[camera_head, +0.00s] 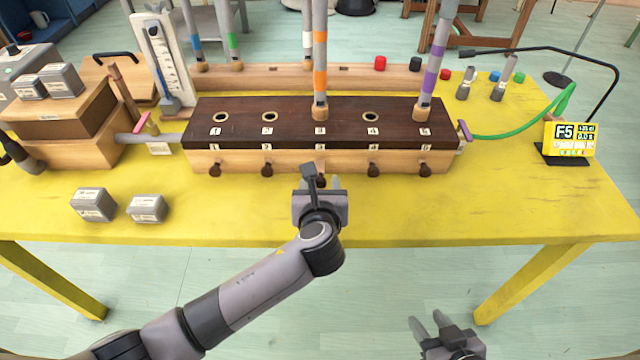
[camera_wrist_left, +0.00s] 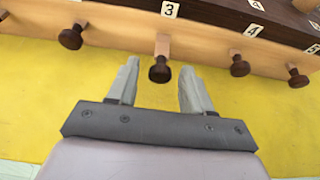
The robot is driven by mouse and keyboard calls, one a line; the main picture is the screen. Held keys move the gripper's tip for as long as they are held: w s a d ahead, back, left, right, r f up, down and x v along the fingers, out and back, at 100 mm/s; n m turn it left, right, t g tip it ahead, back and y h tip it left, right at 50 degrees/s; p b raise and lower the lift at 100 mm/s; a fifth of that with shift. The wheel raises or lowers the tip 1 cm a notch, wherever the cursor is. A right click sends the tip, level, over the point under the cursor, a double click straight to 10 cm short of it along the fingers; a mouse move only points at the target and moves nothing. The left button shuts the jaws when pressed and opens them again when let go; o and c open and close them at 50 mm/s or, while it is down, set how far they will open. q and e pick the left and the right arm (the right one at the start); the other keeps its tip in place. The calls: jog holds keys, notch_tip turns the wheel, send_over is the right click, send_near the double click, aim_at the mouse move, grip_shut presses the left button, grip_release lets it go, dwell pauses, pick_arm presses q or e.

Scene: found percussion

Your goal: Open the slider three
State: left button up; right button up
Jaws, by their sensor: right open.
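Slider three is a pale wooden bar (camera_wrist_left: 163,44) with a dark round knob (camera_wrist_left: 160,71), below the label 3 on the front of the long wooden box (camera_head: 230,160). Its knob sits a little further out from the box than its neighbours. My left gripper (camera_head: 320,182) is at the front of the box in the head view. In the left wrist view its fingers (camera_wrist_left: 159,78) are spread, with the knob between the tips and a visible gap on each side. My right gripper (camera_head: 429,322) is open and empty, low in front of the table.
Neighbouring knobs flank it, including knob four (camera_wrist_left: 240,66). A tube with orange bands (camera_head: 320,80) stands at hole three, a purple-banded tube (camera_head: 433,70) at five. Grey blocks (camera_head: 147,208) lie at left. The yellow table (camera_head: 480,205) is clear at front right.

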pick_arm(q)
jog(key=shift+p+v, duration=0.55)
jog(key=shift+v, duration=3)
